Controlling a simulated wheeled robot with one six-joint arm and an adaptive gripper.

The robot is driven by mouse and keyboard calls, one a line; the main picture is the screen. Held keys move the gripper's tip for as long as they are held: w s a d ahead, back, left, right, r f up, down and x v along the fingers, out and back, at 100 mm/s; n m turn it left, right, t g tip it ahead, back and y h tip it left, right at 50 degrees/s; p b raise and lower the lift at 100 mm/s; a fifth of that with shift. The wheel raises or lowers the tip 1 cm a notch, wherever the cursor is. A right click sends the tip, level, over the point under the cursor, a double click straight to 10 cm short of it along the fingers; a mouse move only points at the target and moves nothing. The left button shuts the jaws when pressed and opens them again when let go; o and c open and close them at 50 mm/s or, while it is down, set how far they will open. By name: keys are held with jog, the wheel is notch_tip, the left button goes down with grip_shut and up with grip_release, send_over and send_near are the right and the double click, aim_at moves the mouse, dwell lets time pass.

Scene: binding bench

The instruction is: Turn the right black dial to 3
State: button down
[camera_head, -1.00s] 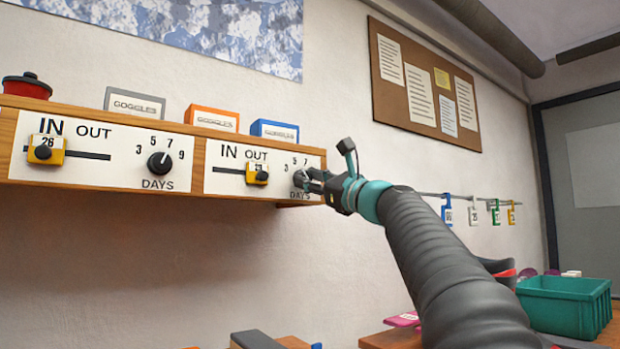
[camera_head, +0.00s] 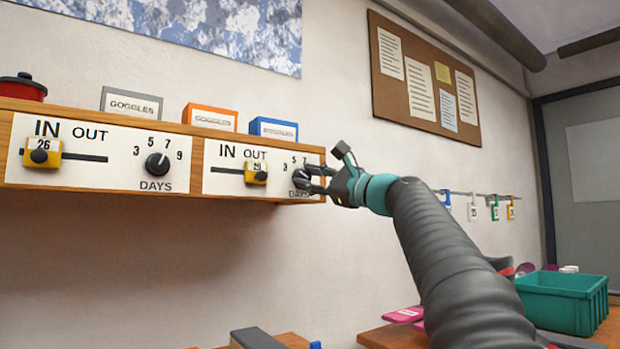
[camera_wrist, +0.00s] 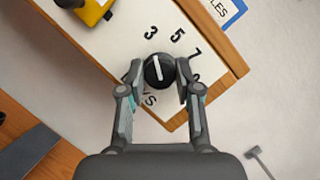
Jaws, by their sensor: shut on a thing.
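The right black dial (camera_head: 301,178) is on the right white panel, under the panel's numbers. In the wrist view the dial (camera_wrist: 160,73) sits between the two fingers of my gripper (camera_wrist: 159,86), which is shut on its sides. Its white mark points up and slightly left in that view, about toward the 3 (camera_wrist: 151,32). The 5 and 7 lie further right, and the 9 is partly covered by a finger. In the head view my gripper (camera_head: 309,181) reaches the dial from the right and hides part of it.
A yellow slider (camera_head: 256,172) marked 29 sits left of the dial on the same panel. The left black dial (camera_head: 158,164) and another yellow slider (camera_head: 42,153) are on the left panel. Goggles boxes (camera_head: 274,129) stand on the shelf above. A green crate (camera_head: 566,302) is at lower right.

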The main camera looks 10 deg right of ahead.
jog(key=c, duration=0.8)
grip_release()
jog(key=shift+s, duration=0.1)
jog(key=v, duration=1.2)
